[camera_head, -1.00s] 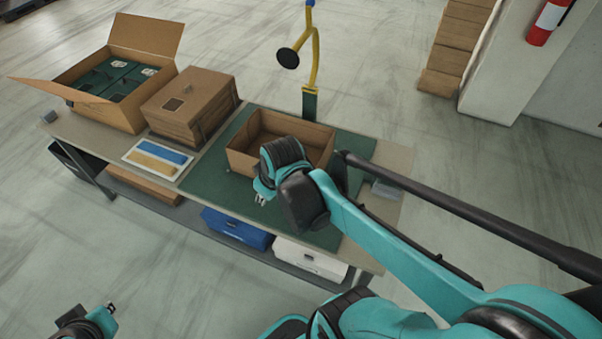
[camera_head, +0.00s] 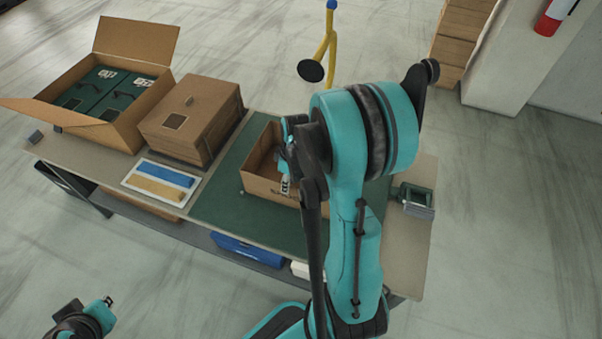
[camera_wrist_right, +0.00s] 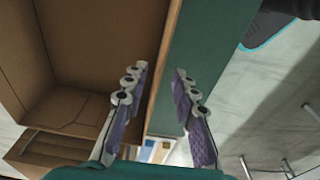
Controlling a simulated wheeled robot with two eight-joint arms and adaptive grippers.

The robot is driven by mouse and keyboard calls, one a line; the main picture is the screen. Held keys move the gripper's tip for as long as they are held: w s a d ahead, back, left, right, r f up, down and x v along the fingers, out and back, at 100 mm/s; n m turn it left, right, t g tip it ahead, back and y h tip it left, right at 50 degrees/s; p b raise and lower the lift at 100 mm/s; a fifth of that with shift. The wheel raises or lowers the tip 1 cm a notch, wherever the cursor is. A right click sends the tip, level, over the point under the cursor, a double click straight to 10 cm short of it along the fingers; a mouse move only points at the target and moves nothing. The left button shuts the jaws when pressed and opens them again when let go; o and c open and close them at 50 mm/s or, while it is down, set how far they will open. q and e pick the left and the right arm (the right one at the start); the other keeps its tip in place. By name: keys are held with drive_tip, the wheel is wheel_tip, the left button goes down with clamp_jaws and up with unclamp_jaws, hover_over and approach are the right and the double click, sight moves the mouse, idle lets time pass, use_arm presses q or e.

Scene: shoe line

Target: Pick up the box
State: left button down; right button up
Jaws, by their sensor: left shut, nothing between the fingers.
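An open, empty-looking brown cardboard box (camera_head: 258,172) sits on the green mat (camera_head: 222,200) of the table. My right arm hides its right part. In the right wrist view the box (camera_wrist_right: 85,55) fills the left side. My right gripper (camera_head: 285,186) is at the box's near side; in the wrist view my right gripper (camera_wrist_right: 160,105) is open, with a box wall edge showing between its fingers. I cannot tell whether they touch it. My left gripper (camera_head: 108,301) is shut and empty at the lower left, away from the table.
A closed brown box (camera_head: 190,115) and a large open carton (camera_head: 135,45) holding green boxes (camera_head: 110,88) stand on the table's left. A yellow post (camera_head: 332,55) rises behind. A blue case (camera_head: 245,250) is underneath.

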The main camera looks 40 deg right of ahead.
drive_tip(key=f, duration=0.2)
drive_tip(key=shift+w+f+b, duration=0.2)
drive_tip(key=shift+f+b, duration=0.1)
drive_tip(key=shift+b, duration=0.05)
drive_tip(key=shift+a, duration=0.1)
clamp_jaws()
drive_tip(key=shift+r, duration=0.1)
